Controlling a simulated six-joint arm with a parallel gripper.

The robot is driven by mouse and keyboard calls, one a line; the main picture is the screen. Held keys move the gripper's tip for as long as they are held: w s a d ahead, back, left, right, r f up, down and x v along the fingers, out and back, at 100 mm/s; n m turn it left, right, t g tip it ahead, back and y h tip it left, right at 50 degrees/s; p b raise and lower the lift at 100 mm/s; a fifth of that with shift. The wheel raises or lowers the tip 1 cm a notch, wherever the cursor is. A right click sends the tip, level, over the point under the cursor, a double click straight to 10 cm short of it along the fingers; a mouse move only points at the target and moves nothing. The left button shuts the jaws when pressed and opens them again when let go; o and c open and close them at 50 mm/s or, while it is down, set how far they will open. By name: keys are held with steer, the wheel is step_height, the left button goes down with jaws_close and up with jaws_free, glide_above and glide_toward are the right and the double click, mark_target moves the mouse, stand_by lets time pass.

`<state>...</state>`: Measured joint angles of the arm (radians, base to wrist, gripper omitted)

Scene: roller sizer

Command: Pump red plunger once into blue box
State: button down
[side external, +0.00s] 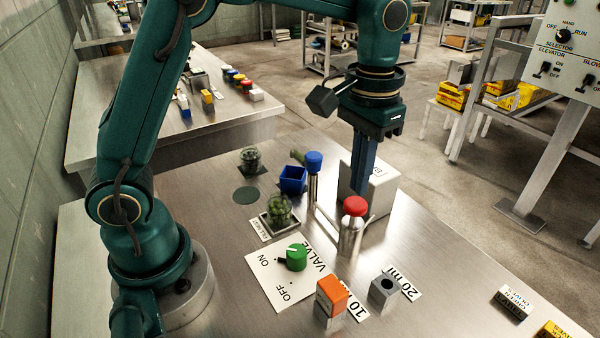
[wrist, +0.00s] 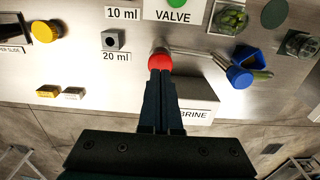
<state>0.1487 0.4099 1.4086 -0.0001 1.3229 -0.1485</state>
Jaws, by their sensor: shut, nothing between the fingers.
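The red plunger (side external: 355,205) is a round red cap on top of a steel cylinder (side external: 350,238). It also shows in the wrist view (wrist: 160,59), just beyond my fingertips. My gripper (side external: 361,192) is shut and empty, pointing down. Its fingertips (wrist: 160,73) are at or just above the plunger; I cannot tell if they touch it. The blue box (side external: 292,180) stands open-topped to the left of the plunger. In the wrist view the blue box (wrist: 248,58) is at the right, near the end of the metal spouts.
A blue-capped post (side external: 314,162) stands beside the blue box. A white brine box (side external: 380,190) is behind my gripper. A green valve knob (side external: 296,257), an orange-topped block (side external: 331,297) and a grey block (side external: 384,290) stand in front. Jars (side external: 279,211) stand left. The table's right side is mostly clear.

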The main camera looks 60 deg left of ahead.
steer(key=shift+r, duration=2.15)
steer(key=shift+r, duration=0.1)
steer(key=s+a+r+t, duration=0.3)
steer(key=s+r, duration=0.2)
steer(key=s, duration=0.2)
steer(key=s+a+f+t, duration=0.1)
steer(key=s+f+t, duration=0.1)
steer(key=s+f, duration=0.4)
steer(key=shift+s+a+f+t, duration=0.3)
steer(key=shift+s+f, duration=0.1)
steer(key=shift+f, duration=0.25)
